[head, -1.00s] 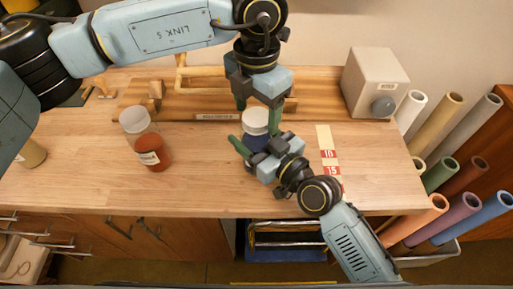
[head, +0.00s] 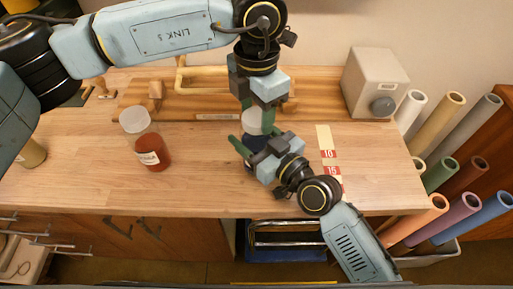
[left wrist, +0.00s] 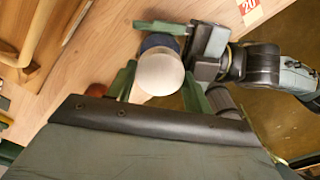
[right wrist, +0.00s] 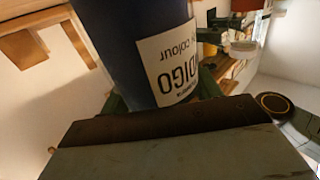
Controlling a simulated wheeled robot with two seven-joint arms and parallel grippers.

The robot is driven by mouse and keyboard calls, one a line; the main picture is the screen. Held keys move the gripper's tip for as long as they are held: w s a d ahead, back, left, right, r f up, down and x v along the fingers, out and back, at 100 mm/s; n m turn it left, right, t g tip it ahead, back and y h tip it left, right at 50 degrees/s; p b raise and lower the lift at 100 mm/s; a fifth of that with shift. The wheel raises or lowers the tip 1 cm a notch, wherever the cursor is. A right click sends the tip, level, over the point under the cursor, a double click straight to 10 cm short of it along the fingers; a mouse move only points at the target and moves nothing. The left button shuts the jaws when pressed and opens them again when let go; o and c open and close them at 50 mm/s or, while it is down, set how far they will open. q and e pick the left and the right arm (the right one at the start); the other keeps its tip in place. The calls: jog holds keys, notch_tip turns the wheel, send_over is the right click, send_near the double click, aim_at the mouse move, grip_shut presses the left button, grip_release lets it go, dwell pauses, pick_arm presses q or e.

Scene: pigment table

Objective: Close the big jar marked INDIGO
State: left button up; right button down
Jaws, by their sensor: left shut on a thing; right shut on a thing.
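My left gripper (head: 256,116) comes from above and is shut on the lid. My right gripper (head: 248,149) comes from the front right and is shut on the jar's body, partly hiding it.
A red-brown jar (head: 153,154) and a pale jar or lid (head: 135,119) stand to the left. A wooden rack (head: 205,105) lies behind, with a grey box (head: 375,83) at the back right. A numbered strip (head: 327,150) lies right of the jar. Coloured rolls stand beyond the table's right edge.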

pick_arm(q)
jog(key=o, duration=1.2)
jog(key=shift+r, duration=0.1)
notch_tip(320, 180, up, 12)
jog(key=shift+f, duration=0.1)
pick_arm(e)
jog(key=shift+c, duration=1.3)
grip_release()
